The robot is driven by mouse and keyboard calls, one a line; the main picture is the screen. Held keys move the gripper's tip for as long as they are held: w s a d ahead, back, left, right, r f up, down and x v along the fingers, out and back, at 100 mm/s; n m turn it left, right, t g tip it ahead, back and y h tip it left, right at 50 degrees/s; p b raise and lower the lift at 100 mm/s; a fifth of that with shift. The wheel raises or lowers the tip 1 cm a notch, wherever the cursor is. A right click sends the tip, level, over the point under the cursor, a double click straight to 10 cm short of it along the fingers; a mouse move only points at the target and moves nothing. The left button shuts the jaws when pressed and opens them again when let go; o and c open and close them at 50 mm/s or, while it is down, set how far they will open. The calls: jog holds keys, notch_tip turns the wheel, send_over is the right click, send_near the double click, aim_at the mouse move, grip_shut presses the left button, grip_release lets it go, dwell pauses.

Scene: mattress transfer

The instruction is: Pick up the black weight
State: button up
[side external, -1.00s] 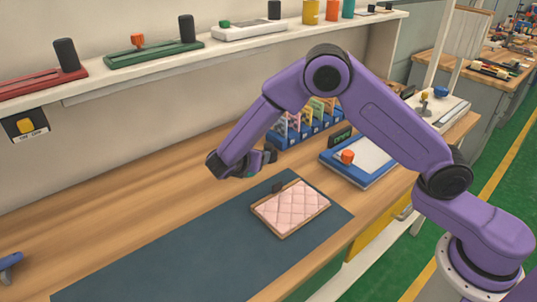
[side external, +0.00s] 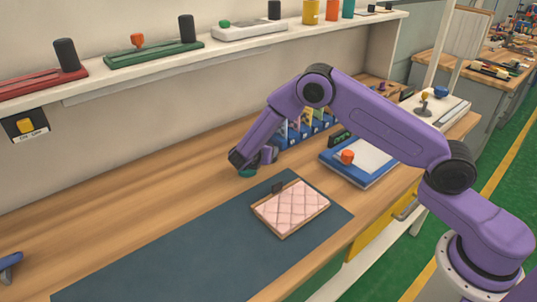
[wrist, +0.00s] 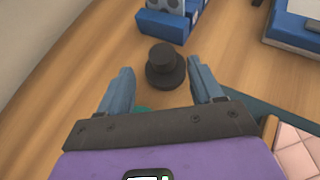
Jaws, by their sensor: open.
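The black weight (wrist: 166,66) stands on the wooden bench in the wrist view, a round dark disc with a narrower knob on top. It appears between and just beyond the fingertips of my gripper (wrist: 160,68), which is open, one finger to each side. I cannot tell whether either finger touches it. In the side view, my gripper (side external: 257,160) is low over the bench, behind the dark mat, and the weight cannot be made out there.
A pink quilted mattress (side external: 291,207) in a wooden frame lies on the dark mat (side external: 180,252). A blue rack (side external: 309,128) stands close behind the gripper, with a blue tray (side external: 352,178) to its right. A green item (wrist: 141,109) shows beneath the gripper. The bench's left side is mostly clear.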

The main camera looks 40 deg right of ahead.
jog(key=shift+x, duration=2.6)
jog(key=shift+d+r, duration=0.15)
jog(key=shift+r, duration=0.1)
grip_shut()
